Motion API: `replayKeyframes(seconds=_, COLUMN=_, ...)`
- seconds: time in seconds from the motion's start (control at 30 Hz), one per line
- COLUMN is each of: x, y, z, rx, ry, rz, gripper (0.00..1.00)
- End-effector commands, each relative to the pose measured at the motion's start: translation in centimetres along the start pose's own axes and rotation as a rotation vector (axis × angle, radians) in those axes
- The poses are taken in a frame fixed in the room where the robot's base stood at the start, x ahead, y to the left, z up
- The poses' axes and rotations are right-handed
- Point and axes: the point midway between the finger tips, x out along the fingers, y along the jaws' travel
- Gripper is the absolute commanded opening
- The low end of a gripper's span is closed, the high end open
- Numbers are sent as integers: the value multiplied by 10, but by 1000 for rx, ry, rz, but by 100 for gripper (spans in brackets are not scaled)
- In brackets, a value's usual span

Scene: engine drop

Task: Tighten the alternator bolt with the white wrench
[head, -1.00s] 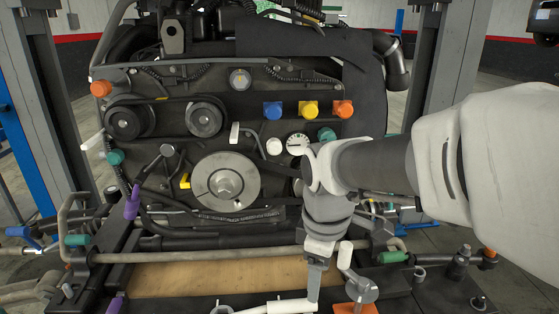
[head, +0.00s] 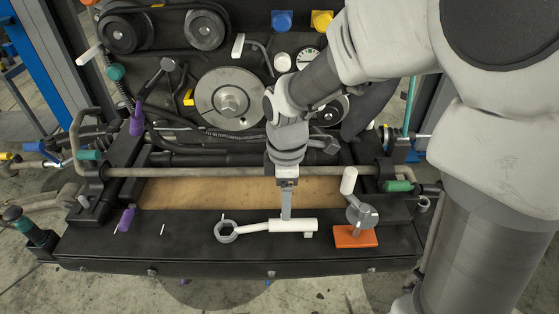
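The white wrench (head: 262,228) lies across the black front ledge in the head view. Its ring end (head: 227,231) points left and its thick handle right. My gripper (head: 286,208) points down at the handle, left of its right end. Its fingers are seen edge-on and reach the handle; the gap between them and any grip are hidden. The engine (head: 175,80) stands behind, with a large grey pulley and its central hex bolt (head: 229,103). A smaller round pulley (head: 332,112) is partly hidden behind my arm. I cannot tell which bolt is the alternator bolt.
An orange block (head: 356,237) with a grey and white tool (head: 361,212) stands right of the wrench. A horizontal pipe (head: 215,172) runs between ledge and engine, above a wooden board (head: 205,193). Purple clamps (head: 126,219) are at left.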

Motion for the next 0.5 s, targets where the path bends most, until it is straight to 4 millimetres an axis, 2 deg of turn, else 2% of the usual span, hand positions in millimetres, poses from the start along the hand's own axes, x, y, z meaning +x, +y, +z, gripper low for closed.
replayKeyframes(seconds=0.03, x=13, y=-2, z=0, rx=-1, ry=0, rz=-6, gripper=73)
replayKeyframes(seconds=0.2, x=44, y=-1, z=0, rx=1, ry=0, rz=-4, gripper=73)
replayKeyframes(seconds=0.5, x=65, y=0, z=0, rx=1, ry=0, rz=-2, gripper=73)
